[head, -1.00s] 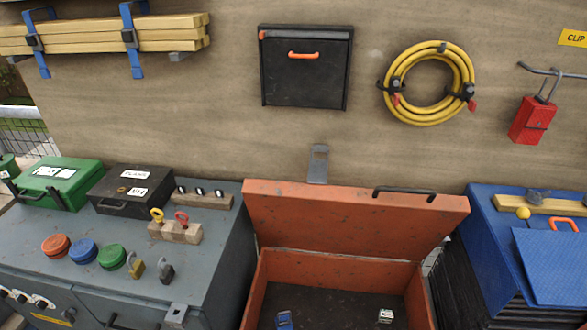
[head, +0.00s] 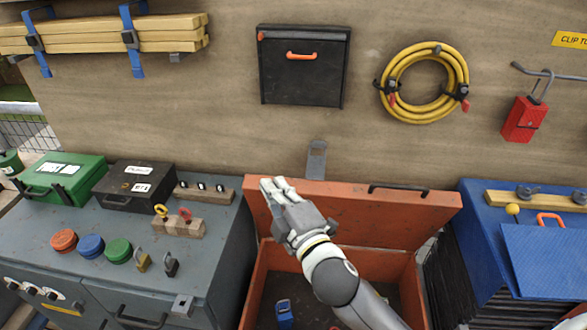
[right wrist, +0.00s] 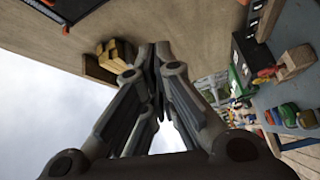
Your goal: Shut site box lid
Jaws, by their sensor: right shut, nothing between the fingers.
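The orange site box (head: 262,285) stands open in the lower middle of the head view. Its lid (head: 400,217) is raised and leans back toward the plywood wall, with a black handle (head: 412,190) near its top edge. My right gripper (head: 272,186) is shut and empty. In the head view it is in front of the lid's left part, near its upper left corner, and my arm hides part of the box; I cannot tell whether it touches the lid. In the right wrist view the gripper's fingers (right wrist: 155,55) are together. My left gripper is out of view.
A grey cabinet (head: 45,225) with cases, coloured buttons and padlocks stands left of the box. A blue box (head: 475,215) stands on the right. A small blue item (head: 284,312) lies inside the site box. A grey metal hasp (head: 316,158) is on the wall behind.

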